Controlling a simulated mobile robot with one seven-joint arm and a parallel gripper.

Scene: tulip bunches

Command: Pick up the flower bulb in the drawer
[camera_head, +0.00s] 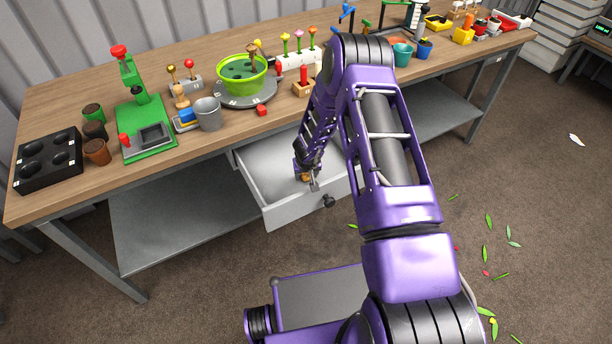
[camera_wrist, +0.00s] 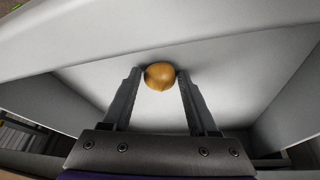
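The flower bulb (camera_wrist: 160,76) is round and orange-brown. In the wrist view it sits between the tips of the two dark fingers of my gripper (camera_wrist: 160,82), with a fingertip against each side. My gripper (camera_head: 310,184) reaches down into the open drawer (camera_head: 288,216) below the table top, and a bit of the bulb (camera_head: 304,177) shows at its tips in the head view. The drawer is pale grey with a dark round knob on its front. I cannot tell whether the bulb still rests on the drawer floor.
The wooden table top (camera_head: 75,98) stands over the drawer, close to my arm. It carries a green bowl (camera_head: 243,78), a grey cup (camera_head: 208,113), a green press (camera_head: 146,120) and a black tray (camera_head: 48,160). The drawer walls surround my gripper. Leaves lie on the floor at right.

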